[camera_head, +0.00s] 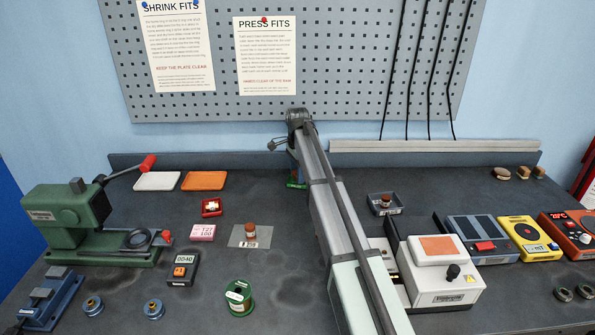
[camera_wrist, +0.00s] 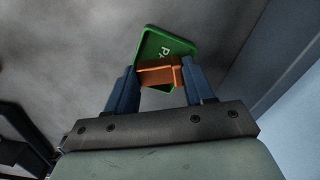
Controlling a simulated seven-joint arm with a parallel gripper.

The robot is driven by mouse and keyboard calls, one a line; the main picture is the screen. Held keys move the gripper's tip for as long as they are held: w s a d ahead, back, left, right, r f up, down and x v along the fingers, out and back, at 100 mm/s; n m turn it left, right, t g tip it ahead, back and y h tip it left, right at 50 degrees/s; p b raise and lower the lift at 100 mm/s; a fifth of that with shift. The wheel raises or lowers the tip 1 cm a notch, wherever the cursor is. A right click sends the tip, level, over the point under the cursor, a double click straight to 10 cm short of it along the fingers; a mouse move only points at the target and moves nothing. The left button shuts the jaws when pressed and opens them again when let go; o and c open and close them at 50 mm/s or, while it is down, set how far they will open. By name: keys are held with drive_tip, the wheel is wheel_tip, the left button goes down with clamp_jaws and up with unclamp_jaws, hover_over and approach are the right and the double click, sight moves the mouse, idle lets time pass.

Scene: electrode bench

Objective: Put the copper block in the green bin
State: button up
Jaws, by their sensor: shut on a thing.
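In the wrist view the copper block (camera_wrist: 152,74) is an orange-brown block between the two blue fingers of my gripper (camera_wrist: 158,71), which is shut on it. The green bin (camera_wrist: 150,37), with pale lettering on it, shows directly behind the block in that view, partly covered by it. I cannot tell the height of the block over the bin. In the head view only a small part of the green bin (camera_head: 292,185) shows at the back of the bench beside my arm. My arm hides most of it, the block and the fingertips there.
A white tray (camera_head: 157,181) and an orange tray (camera_head: 204,180) lie at the back left. A green press (camera_head: 70,222) stands at the left. A grey dish (camera_head: 385,211) and a white machine (camera_head: 440,285) stand right of my arm. A pegboard (camera_head: 350,60) is behind.

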drive_tip(key=shift+f, duration=0.1)
drive_tip(key=o, duration=1.3)
drive_tip(key=shift+c, duration=0.2)
wheel_tip(320, 180, up, 13)
